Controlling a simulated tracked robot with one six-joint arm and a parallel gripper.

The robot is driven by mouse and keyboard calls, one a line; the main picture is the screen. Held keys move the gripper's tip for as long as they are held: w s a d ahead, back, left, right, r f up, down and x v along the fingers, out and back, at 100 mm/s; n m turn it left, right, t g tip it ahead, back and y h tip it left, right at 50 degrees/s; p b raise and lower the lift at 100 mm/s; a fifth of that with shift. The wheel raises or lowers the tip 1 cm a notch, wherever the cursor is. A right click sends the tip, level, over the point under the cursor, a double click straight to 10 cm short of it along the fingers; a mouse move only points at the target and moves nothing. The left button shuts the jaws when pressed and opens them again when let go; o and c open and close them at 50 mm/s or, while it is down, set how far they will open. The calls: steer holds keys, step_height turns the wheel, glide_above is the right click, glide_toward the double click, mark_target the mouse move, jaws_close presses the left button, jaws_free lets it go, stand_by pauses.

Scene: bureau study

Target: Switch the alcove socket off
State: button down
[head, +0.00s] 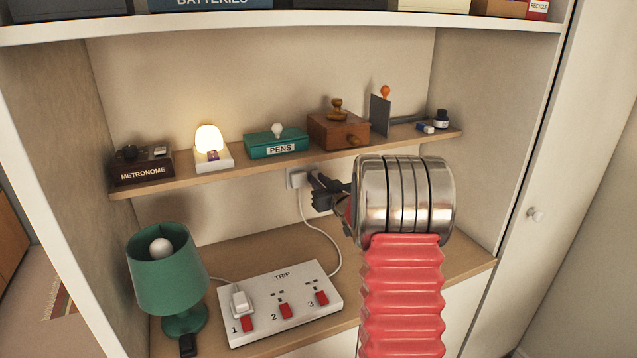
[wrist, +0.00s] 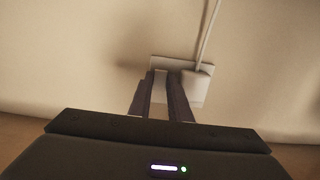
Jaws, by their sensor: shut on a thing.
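The alcove socket (head: 293,179) is a white wall plate on the back wall, below the small wooden shelf. It also shows in the wrist view (wrist: 172,63). A white plug (wrist: 199,82) with a pale cable sits in one half of it. My gripper (head: 315,184) reaches the plate from the right. In the wrist view my gripper (wrist: 161,82) has its dark fingers at the other half, beside the plug. The fingers are shut on the socket's switch, with a pale strip showing between them. The fingers hide most of the switch, so its position cannot be told.
Below are a white power strip (head: 262,318) marked TRIP with red switches and one plug, and a green lamp (head: 165,265). The shelf (head: 240,163) above holds a metronome, a glowing lamp (head: 210,140), a PENS box (head: 262,146) and a wooden box (head: 330,133).

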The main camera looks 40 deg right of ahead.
steer(key=shift+r+g, duration=0.15)
steer(key=shift+g, duration=0.25)
steer(key=c, duration=1.9)
jaws_free()
steer(key=v, duration=1.3)
steer(key=shift+s+a+r, duration=0.1)
steer(key=shift+s+a, duration=0.05)
steer(key=shift+s, duration=0.2)
